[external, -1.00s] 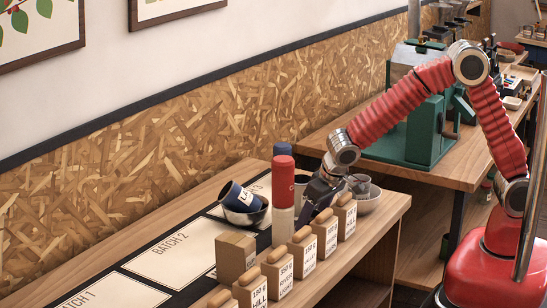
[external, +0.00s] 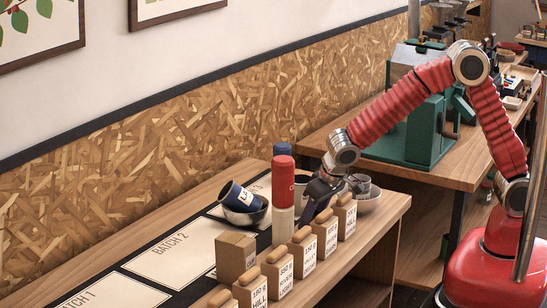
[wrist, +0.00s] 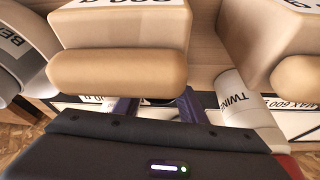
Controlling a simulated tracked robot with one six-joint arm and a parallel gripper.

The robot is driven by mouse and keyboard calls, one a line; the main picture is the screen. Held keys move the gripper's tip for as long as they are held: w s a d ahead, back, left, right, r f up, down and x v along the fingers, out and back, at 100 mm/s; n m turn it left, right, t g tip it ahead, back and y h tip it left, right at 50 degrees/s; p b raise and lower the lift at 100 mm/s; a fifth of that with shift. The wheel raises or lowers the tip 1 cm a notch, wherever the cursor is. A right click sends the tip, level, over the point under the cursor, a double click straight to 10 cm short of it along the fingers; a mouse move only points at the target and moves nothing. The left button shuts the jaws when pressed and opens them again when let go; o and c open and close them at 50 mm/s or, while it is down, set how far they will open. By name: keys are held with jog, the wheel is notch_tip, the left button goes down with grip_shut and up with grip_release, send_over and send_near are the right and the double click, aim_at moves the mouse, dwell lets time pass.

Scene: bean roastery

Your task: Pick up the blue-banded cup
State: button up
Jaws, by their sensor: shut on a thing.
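My gripper (external: 313,208) is low over the bench, between the red-topped canister and the row of bags. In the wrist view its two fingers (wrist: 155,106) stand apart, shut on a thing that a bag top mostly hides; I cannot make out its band. A small pale cup (external: 302,184) shows in part beside my gripper. I cannot tell for certain which cup is the blue-banded one.
Several labelled bags (external: 327,232) line the front edge. A pale bowl (external: 369,203) with a grey cup is at right. The batch mats (external: 175,250) are mostly clear.

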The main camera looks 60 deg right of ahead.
jog(key=shift+c, duration=1.2)
jog(key=shift+r, duration=0.1)
notch_tip(320, 180, up, 10)
